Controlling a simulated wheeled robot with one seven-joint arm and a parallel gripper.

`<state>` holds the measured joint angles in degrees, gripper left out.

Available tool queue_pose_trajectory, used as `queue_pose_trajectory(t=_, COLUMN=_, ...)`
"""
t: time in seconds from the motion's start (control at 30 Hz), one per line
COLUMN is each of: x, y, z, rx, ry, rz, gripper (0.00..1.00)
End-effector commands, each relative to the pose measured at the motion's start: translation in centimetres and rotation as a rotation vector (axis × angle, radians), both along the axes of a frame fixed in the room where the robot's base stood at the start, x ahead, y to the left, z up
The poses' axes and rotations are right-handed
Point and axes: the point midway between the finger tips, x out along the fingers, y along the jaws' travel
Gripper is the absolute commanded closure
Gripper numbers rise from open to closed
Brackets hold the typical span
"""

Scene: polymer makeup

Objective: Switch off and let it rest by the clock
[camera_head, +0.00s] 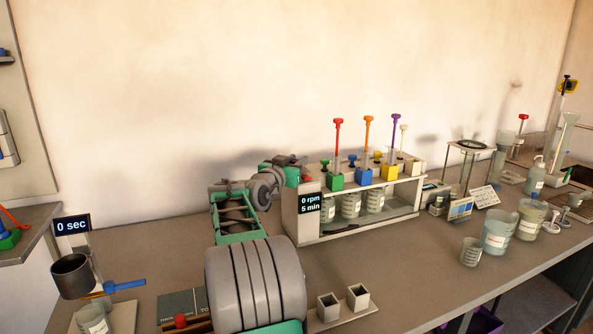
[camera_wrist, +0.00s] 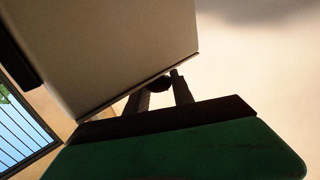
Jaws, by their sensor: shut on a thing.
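The stirring machine (camera_head: 303,231) stands on the bench against the wall, with a display (camera_head: 310,203) reading "0 rpm, 5 min". Several glass beakers of pale liquid stand inside it. Coloured blocks with upright plungers line its top. My gripper reaches the machine's upper left end; its fingertips are hard to make out in the head view. In the wrist view my gripper (camera_wrist: 160,84) is shut on a small dark knob (camera_wrist: 158,85) beside the machine's pale panel (camera_wrist: 110,45). A timer display (camera_head: 71,226) reading "0 sec" stands at the far left.
A dark cup (camera_head: 72,277) and a blue-handled valve (camera_head: 124,285) are at the left. Two small square cups (camera_head: 328,307) stand at the front. Beakers (camera_head: 499,232) and bottles crowd the right.

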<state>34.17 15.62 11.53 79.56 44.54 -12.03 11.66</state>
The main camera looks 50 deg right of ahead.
Motion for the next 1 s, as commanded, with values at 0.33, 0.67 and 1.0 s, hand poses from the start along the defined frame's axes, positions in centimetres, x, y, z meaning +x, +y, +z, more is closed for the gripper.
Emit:
queue_pose_trajectory(t=0.33, x=0.0, y=0.1, z=0.0, rx=-0.001, ry=0.001, rz=0.048, gripper=1.0)
queue_pose_trajectory(t=0.67, x=0.0, y=0.1, z=0.0, rx=-0.001, ry=0.0, rz=0.047, gripper=0.52)
queue_pose_trajectory(t=1.0, x=-0.3, y=1.6, z=0.1, rx=-0.002, ry=-0.001, rz=0.049, gripper=0.52)
